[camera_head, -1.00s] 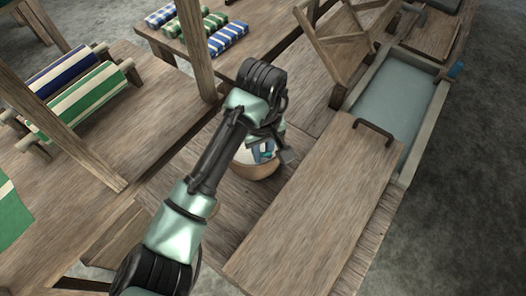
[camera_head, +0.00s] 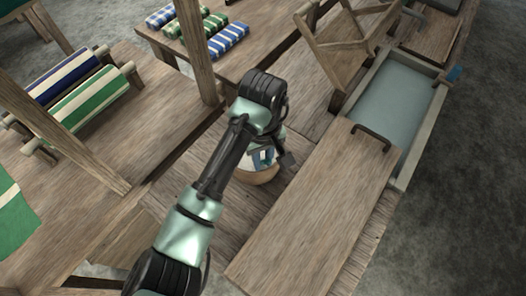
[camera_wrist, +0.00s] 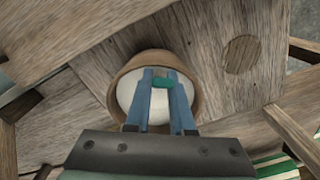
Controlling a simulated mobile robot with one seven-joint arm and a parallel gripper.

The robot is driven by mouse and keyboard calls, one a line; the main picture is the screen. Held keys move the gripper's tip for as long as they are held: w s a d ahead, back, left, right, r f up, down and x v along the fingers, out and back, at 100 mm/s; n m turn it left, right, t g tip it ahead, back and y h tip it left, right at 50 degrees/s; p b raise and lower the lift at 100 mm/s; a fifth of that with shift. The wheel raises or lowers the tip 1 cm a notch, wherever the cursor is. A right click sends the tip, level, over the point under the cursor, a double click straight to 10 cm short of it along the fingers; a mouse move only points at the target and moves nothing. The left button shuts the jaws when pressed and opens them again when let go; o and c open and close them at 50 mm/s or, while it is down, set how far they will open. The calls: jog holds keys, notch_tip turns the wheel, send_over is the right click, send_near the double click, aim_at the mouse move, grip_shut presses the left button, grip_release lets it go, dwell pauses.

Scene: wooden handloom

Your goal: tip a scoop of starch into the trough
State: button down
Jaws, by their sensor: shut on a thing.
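A round tan bowl (camera_wrist: 116,88) of white starch (camera_wrist: 130,92) stands on the wooden boards; in the head view the bowl (camera_head: 258,177) is half covered by my arm. My gripper (camera_wrist: 164,84) is over the bowl, its blue fingers shut on a small green piece (camera_wrist: 163,81), which looks like the scoop's handle. The rest of the scoop is hidden, so I cannot tell whether it holds starch. In the head view my gripper (camera_head: 265,157) is partly hidden by the wrist. The grey-rimmed trough (camera_head: 427,133) with pale liquid lies at the upper right.
A wooden board (camera_head: 318,208) with a dark handle (camera_head: 371,137) lies between the bowl and the near end of the trough. A wooden frame (camera_head: 335,47) rises beside the trough. A post (camera_head: 196,50) and striped cloth rolls (camera_head: 92,100) are at left.

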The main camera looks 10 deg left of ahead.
jog(key=shift+r+p, duration=4.15)
jog(key=shift+r, duration=0.4)
